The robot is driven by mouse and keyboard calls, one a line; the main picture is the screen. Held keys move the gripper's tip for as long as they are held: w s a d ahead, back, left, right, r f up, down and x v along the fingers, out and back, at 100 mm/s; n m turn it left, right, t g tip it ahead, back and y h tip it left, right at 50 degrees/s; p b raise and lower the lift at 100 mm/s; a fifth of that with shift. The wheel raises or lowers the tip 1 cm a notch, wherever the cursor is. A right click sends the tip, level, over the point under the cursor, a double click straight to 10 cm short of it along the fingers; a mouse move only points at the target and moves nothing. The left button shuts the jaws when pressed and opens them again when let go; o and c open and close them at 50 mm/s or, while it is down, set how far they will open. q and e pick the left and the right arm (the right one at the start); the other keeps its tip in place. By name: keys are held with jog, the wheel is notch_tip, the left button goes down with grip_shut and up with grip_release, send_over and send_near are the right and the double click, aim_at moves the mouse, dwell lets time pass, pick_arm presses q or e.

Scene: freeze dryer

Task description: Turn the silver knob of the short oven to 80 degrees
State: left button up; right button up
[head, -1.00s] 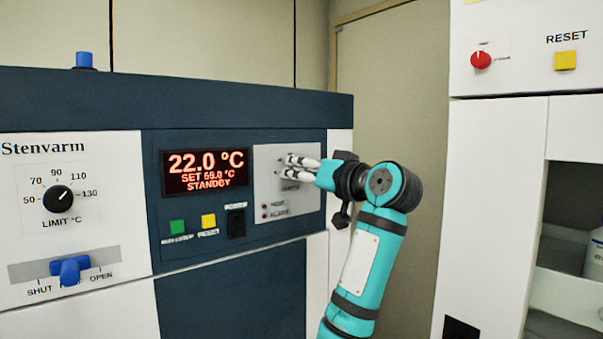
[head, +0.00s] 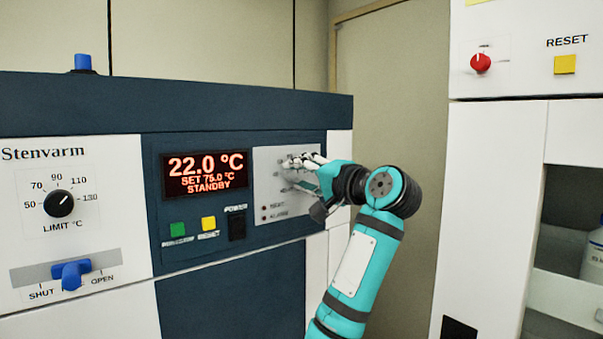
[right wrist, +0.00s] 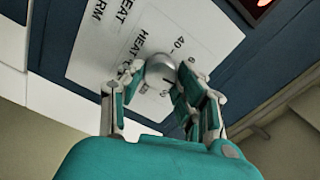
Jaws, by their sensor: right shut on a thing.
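The short oven (head: 230,103) has a dark blue front with a red display (head: 205,174) that reads 22.0 °C, SET 75.0 °C, STANDBY. My right gripper (head: 303,162) is at the light grey panel to the right of the display and covers the knob in the head view. In the right wrist view the silver knob (right wrist: 160,68) shows between the fingers of my right gripper (right wrist: 165,80), which are shut on it. The gripper is rolled relative to the panel. My left gripper is not in view.
Left of the display are a black limit knob (head: 58,203) and a blue lever (head: 72,273). Green (head: 178,229) and yellow (head: 208,223) buttons and a black power switch (head: 237,226) sit below the display. A white cabinet (head: 490,200) stands at the right.

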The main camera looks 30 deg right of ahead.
jog(key=shift+m, duration=0.6)
jog(key=shift+f, duration=0.1)
jog(key=o, duration=1.1)
jog(key=shift+o, duration=0.2)
jog(key=s+d, duration=0.1)
jog(key=s, duration=1.1)
